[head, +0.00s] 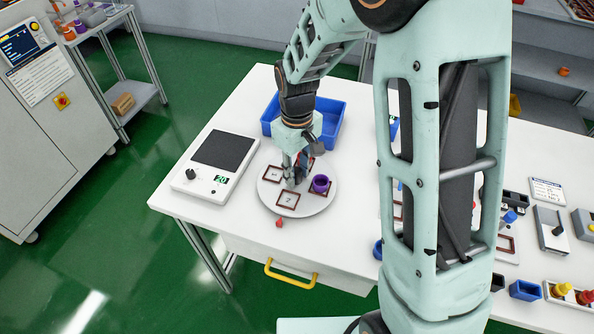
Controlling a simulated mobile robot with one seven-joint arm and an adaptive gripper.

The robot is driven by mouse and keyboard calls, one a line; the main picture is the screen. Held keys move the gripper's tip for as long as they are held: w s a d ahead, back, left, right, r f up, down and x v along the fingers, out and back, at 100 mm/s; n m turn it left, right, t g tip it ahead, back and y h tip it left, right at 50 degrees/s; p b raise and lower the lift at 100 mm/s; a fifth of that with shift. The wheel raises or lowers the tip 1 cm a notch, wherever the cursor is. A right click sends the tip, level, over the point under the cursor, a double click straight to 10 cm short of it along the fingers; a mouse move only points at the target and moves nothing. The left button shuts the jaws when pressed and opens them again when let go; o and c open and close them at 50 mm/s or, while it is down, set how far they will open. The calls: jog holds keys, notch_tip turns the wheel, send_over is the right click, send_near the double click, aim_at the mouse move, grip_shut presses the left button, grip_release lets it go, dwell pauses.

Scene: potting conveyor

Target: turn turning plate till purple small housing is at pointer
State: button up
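The turning plate (311,206) is a light round disc on the white table, with brown-framed numbered squares; 1 and 2 can be read. The purple small housing (320,184) stands upright on the plate's right side. A small red pointer (280,222) is at the plate's front edge, near square 2, so the housing is away from it, to the right and further back. My gripper (294,181) points down over the middle of the plate, left of the housing. Its fingertips are small and partly hidden, so I cannot tell whether they hold anything.
A blue bin (336,122) stands behind the plate. A scale-like device (222,150) with a dark top and green display is to the left. My arm hides part of the table on the right, where small blocks and a blue box (525,290) stand. A yellow drawer handle (290,276) is below.

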grip_shut()
jog(key=shift+m, duration=0.6)
jog(key=shift+m+b, duration=0.5)
jog(key=shift+m, duration=2.9)
jog(key=shift+w+m, duration=0.1)
jog(key=shift+m, duration=2.5)
jog(key=shift+r+m, duration=0.1)
jog(key=shift+m, duration=2.3)
